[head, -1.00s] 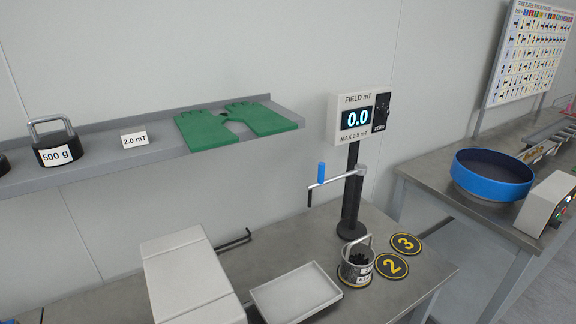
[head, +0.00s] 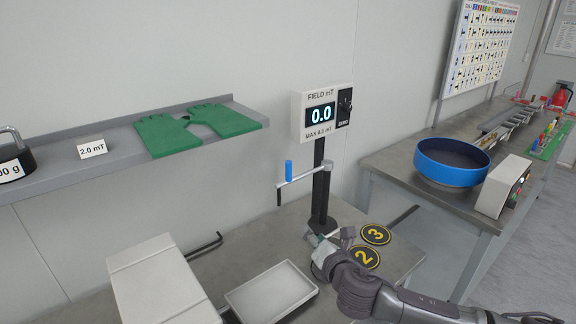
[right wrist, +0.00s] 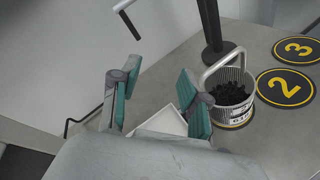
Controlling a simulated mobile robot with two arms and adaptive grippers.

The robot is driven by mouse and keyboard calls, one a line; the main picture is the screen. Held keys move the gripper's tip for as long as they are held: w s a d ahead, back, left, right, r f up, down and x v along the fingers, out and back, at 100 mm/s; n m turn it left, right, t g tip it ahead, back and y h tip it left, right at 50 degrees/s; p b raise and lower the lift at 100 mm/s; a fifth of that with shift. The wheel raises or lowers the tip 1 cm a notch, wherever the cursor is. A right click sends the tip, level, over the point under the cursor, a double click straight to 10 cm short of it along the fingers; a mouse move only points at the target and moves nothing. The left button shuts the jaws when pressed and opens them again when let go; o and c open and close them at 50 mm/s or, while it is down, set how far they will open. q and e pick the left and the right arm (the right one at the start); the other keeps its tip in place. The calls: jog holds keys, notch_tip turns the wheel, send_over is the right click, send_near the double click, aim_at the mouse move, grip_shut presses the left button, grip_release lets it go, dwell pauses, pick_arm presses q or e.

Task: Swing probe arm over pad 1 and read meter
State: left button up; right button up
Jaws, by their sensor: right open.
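The field meter (head: 321,115) on the black post (head: 322,190) reads 0.0. The probe arm (head: 303,178), with a blue handle (head: 288,170), reaches left from the post, its dark tip hanging down. Its end shows at the top of the right wrist view (right wrist: 124,12). My right gripper (head: 318,247) is open and empty in front of the post's foot, below the probe arm. It mostly hides the small bucket in the head view. In the right wrist view the bucket (right wrist: 222,115), full of dark pieces, stands right of the open fingers (right wrist: 155,85). Pad 1's number is not visible.
Pads 2 (head: 364,258) and 3 (head: 376,233) lie right of the gripper. A white tray (head: 232,302) and a pale box (head: 150,280) stand to the left. Green gloves (head: 195,130) lie on the shelf. A blue bowl (head: 450,172) is on the right bench.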

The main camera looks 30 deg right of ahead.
aim_at(290, 166)
jog(key=w+d+r+n+t+y, duration=0.25)
jog(key=w+r+n, duration=0.25)
jog(key=r+n, duration=0.55)
jog(key=shift+t+h, duration=0.25)
jog(key=shift+t, duration=0.1)
jog(key=w+p, duration=0.1)
jog(key=w, duration=0.3)
jog(key=w+d+p, duration=0.1)
jog(key=w, duration=0.3)
jog(key=w+p, duration=0.1)
jog(key=w, duration=0.3)
jog(key=shift+w+d+f, duration=0.15)
jog(key=shift+w+d, duration=0.05)
jog(key=shift+d, duration=0.2)
jog(key=shift+w+p, duration=0.3)
jog(key=shift+w, duration=0.25)
grip_shut()
